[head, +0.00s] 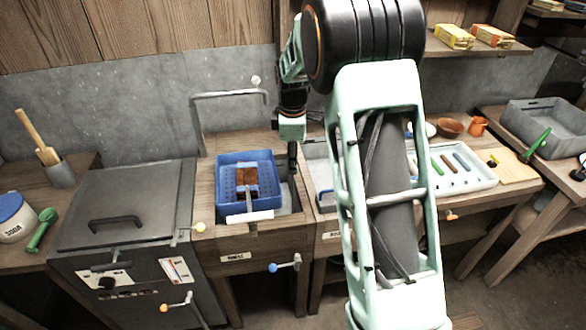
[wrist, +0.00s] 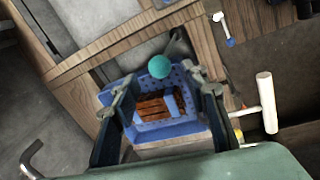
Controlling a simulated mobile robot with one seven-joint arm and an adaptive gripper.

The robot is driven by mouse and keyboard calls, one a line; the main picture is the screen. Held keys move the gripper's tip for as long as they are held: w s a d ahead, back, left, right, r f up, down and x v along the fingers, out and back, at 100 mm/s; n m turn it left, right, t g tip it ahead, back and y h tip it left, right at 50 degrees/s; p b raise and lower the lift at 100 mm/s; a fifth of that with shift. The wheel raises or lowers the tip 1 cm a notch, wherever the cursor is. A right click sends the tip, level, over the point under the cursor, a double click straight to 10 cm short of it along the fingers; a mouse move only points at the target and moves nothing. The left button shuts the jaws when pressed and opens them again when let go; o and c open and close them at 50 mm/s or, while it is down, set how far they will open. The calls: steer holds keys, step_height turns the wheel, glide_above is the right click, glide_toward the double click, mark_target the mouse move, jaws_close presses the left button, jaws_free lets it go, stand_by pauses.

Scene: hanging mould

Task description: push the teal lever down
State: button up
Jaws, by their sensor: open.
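In the wrist view, a round teal knob (wrist: 159,66) shows just past the tips of my gripper (wrist: 167,88), roughly between the two fingers. I cannot tell whether a finger touches it. In the head view I cannot make out the teal knob. My gripper (head: 292,160) hangs there to the right of a blue perforated basket (head: 232,165), pointing down, with its fingers small and dark. In the wrist view the fingers are spread apart and hold nothing. The basket (wrist: 150,122), with a brown block (wrist: 158,105) in it, lies beyond them.
A bent grey rail (head: 228,95) rises behind the basket. Levers with blue (head: 273,267), yellow (head: 199,227) and orange (head: 164,307) knobs stick out of the fronts. A white tray (head: 470,178) stands on the right.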

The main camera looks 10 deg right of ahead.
steer(key=f, duration=0.4)
steer(key=w+f, duration=0.1)
steer(key=f, duration=0.1)
steer(key=shift+d+p, duration=0.1)
steer(key=shift+p, duration=0.25)
steer(key=shift+c, duration=0.3)
jaws_close()
